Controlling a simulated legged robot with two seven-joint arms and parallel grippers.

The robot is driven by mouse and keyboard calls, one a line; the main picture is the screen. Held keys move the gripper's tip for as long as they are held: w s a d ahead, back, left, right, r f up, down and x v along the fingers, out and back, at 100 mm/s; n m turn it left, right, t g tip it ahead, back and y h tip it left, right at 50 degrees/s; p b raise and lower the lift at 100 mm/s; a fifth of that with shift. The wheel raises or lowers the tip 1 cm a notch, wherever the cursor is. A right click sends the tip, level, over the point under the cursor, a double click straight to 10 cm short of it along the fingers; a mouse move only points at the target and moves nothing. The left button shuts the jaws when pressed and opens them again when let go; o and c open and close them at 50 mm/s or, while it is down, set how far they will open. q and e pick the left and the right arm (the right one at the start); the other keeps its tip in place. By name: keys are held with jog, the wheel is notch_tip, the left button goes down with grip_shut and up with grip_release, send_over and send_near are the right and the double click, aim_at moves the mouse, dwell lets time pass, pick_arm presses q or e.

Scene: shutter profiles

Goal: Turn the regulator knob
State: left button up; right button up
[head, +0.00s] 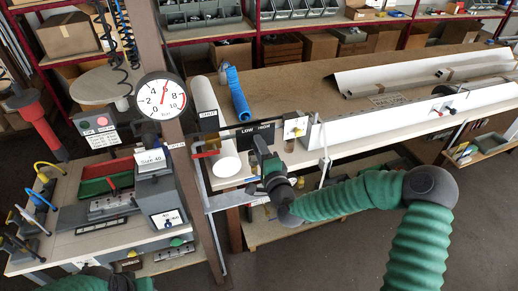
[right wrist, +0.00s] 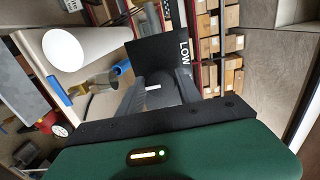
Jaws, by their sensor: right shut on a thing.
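The black regulator plate marked LOW and HIGH (head: 243,134) is on the bench front, left of centre. It also shows in the right wrist view (right wrist: 160,52), with LOW on its right side. My right gripper (head: 259,146) is at this plate, shut on the dark regulator knob (right wrist: 168,92). The fingers hide most of the knob, and its setting cannot be read. A round white gauge (head: 160,97) on the post has a red needle pointing roughly upward. Of my left arm only a green and dark part shows at the bottom left; its gripper is out of view.
The brown post (head: 190,170) stands to the left. A long profile (head: 425,105) lies on the bench.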

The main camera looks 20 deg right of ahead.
jog(key=o, duration=1.1)
jog(key=shift+f, duration=0.2)
jog(key=shift+o, duration=1.2)
jog(key=shift+d, duration=0.15)
jog(key=s+p, duration=1)
jog(key=s, duration=0.6)
jog(key=shift+s+d, duration=0.35)
jog(key=shift+s, duration=0.05)
jog(key=shift+w+f, duration=0.1)
